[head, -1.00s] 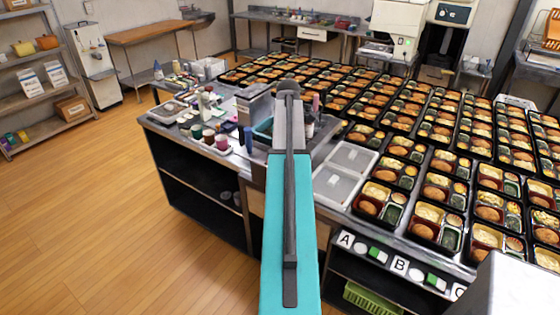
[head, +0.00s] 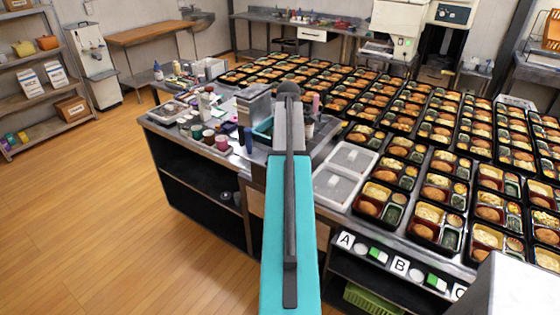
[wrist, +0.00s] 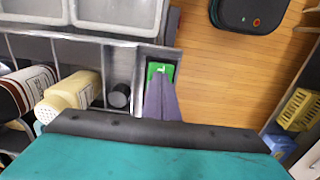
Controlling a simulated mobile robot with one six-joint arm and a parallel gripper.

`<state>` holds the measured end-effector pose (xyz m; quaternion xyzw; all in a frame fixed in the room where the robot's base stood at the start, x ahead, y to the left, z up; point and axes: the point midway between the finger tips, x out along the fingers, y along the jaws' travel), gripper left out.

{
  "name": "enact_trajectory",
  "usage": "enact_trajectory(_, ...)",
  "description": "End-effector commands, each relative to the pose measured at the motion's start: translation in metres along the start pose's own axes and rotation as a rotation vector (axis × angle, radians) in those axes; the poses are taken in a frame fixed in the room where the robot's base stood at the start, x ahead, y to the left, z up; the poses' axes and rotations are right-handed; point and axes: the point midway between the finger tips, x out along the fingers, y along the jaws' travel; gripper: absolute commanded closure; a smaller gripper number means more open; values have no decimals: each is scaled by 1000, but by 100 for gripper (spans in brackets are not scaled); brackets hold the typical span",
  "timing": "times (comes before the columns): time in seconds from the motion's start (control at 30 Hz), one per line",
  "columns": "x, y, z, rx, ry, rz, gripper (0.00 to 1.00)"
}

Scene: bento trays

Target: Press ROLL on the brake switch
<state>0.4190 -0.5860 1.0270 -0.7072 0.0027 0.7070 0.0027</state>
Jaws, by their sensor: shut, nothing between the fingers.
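In the wrist view a small green switch face (wrist: 160,71) with a white mark sits in a dark frame at the end of a grey metal edge. I cannot read any word on it, nor tell whether it is pressed. My gripper (wrist: 159,86) shows as a purple-grey wedge, shut and empty. Its tip lies right at the lower edge of the green face and overlaps it in the picture; I cannot tell whether it touches. In the head view my arm hides the gripper and this switch.
Beside the switch in the wrist view are a cream bottle (wrist: 75,98), a dark bottle (wrist: 30,88) and a pale tray (wrist: 118,14). In the head view, many filled bento trays (head: 430,212) cover the counter. Green-and-white switches (head: 378,255) line its front. The wooden floor (head: 90,220) at left is clear.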

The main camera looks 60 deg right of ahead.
Motion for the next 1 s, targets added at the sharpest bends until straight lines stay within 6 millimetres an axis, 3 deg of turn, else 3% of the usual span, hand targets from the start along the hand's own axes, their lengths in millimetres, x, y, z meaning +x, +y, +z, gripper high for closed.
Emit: enact_trajectory(1.0, -54, 0, 0, 0, 0, 0, 100)
